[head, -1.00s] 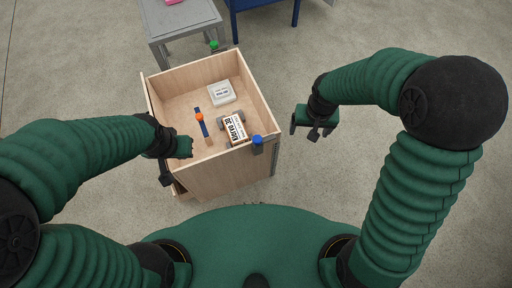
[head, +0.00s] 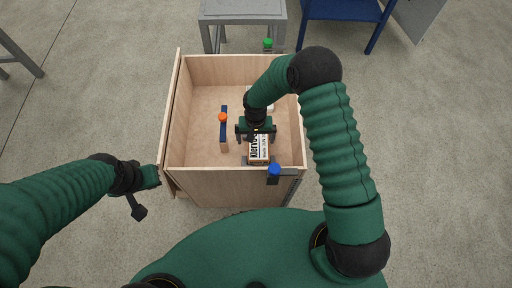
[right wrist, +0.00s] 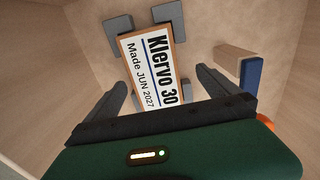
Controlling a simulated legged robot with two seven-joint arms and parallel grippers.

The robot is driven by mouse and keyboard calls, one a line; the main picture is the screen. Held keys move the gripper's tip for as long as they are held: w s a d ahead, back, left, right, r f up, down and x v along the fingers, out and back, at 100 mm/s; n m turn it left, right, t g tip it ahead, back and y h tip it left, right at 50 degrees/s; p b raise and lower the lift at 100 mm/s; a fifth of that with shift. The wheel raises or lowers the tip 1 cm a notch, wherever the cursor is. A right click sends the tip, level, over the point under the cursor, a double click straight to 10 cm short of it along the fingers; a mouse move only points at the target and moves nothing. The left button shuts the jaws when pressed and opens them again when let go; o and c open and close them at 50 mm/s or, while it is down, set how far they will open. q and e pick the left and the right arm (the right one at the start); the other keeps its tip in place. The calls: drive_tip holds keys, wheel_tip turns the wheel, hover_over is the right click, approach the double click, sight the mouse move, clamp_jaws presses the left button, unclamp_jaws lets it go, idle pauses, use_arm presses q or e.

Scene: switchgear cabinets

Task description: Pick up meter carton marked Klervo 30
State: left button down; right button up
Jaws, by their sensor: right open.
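The meter carton (head: 259,152) has a white label and brown edges and lies inside the wooden crate near its front wall. In the right wrist view the carton (right wrist: 150,65) reads "Klervo 30, Made JUN 2027", with grey blocks (right wrist: 118,30) around it. My right gripper (head: 256,137) is inside the crate over the carton's far end. Its fingers (right wrist: 161,82) are apart and empty, pointing toward the carton; contact is not visible. My left gripper (head: 150,178) is outside the crate by its left wall; its jaws are unclear.
The wooden crate (head: 173,125) has walls on all sides. Inside, left of the carton, stands a blue-and-wood piece (head: 224,135) with an orange knob (head: 223,117). A white box behind my right arm is mostly hidden. A blue-topped clamp (head: 274,169) sits on the front rim. A grey table (head: 243,8) stands behind.

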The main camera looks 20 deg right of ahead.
sight(258, 143)
drive_tip(key=f, duration=0.1)
drive_tip(key=d+f+b, duration=0.1)
drive_tip(key=f, duration=0.1)
drive_tip(key=f+b, duration=0.1)
drive_tip(key=f, duration=0.1)
drive_tip(key=shift+d+f, duration=0.1)
drive_tip(key=shift+d, duration=0.35)
drive_tip(key=shift+a, duration=0.2)
drive_tip(key=shift+c, duration=0.8)
drive_tip(key=shift+a+r, duration=0.2)
drive_tip(key=shift+a, duration=0.15)
drive_tip(key=c, duration=0.7)
drive_tip(key=shift+d, duration=0.3)
drive_tip(key=c, duration=0.7)
drive_tip(key=shift+c, duration=1.2)
use_arm(q)
drive_tip(key=shift+d+f, duration=0.3)
drive_tip(key=shift+f, duration=0.25)
drive_tip(key=shift+d+f, duration=0.3)
drive_tip(key=shift+f, duration=0.2)
use_arm(e)
drive_tip(key=shift+a, duration=0.1)
drive_tip(key=shift+c, duration=0.9)
